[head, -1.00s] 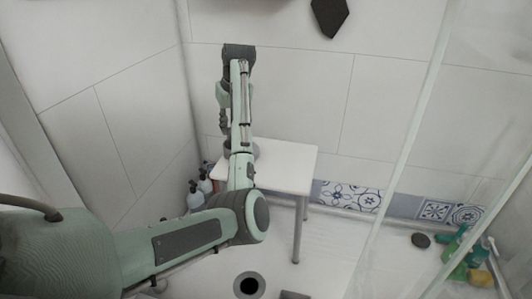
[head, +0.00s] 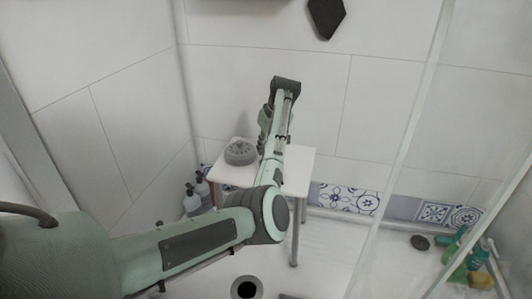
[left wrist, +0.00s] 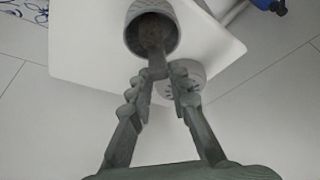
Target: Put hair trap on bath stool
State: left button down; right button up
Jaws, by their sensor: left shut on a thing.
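My left gripper (head: 264,135) points down over the white bath stool (head: 301,166), partly hidden by my forearm. In the left wrist view, its fingertips (left wrist: 160,74) are closed around the dark central stem of a grey, cup-shaped piece with a patterned side, which looks like the hair trap (left wrist: 131,33). Its open end faces the camera, over the white stool top (left wrist: 85,55). My right gripper is not in view.
A grey round piece with holes (head: 240,152) sits on the stool's left part, close to the left gripper; it also shows in the left wrist view (left wrist: 194,76). A glass panel (head: 405,150) rises on the right.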

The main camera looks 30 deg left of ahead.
pick_arm(q)
notch_tip(320, 180, down, 2)
jog(key=shift+f, duration=0.1)
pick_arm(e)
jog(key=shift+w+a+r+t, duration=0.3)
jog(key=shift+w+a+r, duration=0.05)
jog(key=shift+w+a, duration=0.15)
pick_arm(q)
jog(key=shift+f, duration=0.1)
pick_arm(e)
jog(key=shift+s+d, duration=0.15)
pick_arm(q)
jog(key=c, duration=1.4)
grip_release()
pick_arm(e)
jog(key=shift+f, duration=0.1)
